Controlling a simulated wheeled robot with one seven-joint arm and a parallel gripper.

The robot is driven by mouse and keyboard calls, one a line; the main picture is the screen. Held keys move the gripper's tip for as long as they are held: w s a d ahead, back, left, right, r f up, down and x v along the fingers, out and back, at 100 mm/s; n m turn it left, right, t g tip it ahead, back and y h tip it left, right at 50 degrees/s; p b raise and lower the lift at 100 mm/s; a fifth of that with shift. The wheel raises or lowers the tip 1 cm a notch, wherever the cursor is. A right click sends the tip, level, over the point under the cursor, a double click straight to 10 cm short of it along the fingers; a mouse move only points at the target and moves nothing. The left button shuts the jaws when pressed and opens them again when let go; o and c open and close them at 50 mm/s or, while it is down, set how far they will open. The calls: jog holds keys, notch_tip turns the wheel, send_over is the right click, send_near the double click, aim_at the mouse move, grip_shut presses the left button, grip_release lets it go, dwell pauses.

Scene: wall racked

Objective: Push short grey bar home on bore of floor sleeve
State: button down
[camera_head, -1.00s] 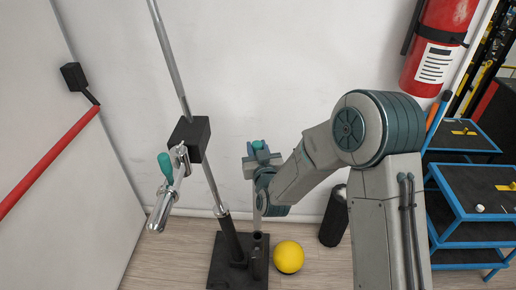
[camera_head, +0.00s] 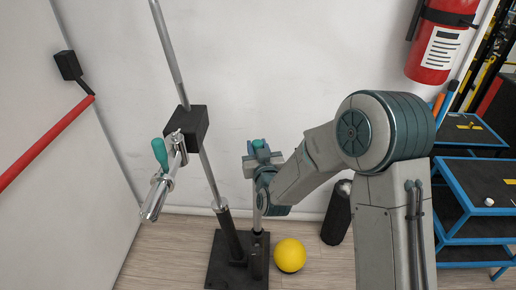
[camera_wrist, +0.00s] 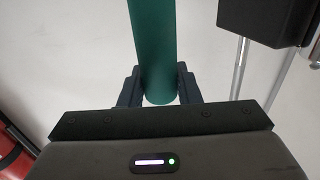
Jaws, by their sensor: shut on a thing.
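My gripper (camera_head: 260,158) is shut on the teal grip of the short grey bar (camera_head: 257,220). In the wrist view the teal grip (camera_wrist: 154,45) stands between my two dark fingers (camera_wrist: 158,88). In the head view the bar hangs upright below my gripper. Its lower end meets the top of the short black floor sleeve (camera_head: 257,262), which stands on a black base plate (camera_head: 222,272). The bore's mouth is hidden at the bar's end, so I cannot tell how deep the bar sits.
A long steel bar (camera_head: 206,170) leans from a tilted sleeve (camera_head: 229,232) beside it and carries a black block (camera_head: 187,127) with a handle. A yellow ball (camera_head: 290,255) and a black cylinder (camera_head: 336,215) stand right. A blue-framed rack (camera_head: 440,215) is far right.

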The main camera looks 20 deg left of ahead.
jog(key=shift+f, duration=0.45)
jog(key=shift+f+b, duration=6.2)
jog(key=shift+b, duration=1.25)
jog(key=c, duration=1.1)
grip_release()
jog(key=shift+o, duration=0.5)
jog(key=shift+f, duration=0.1)
jog(key=shift+s, duration=0.1)
jog(key=b+v, duration=0.3)
jog(key=v, duration=0.8)
jog(key=shift+f+b, duration=0.15)
jog(key=shift+b, duration=0.2)
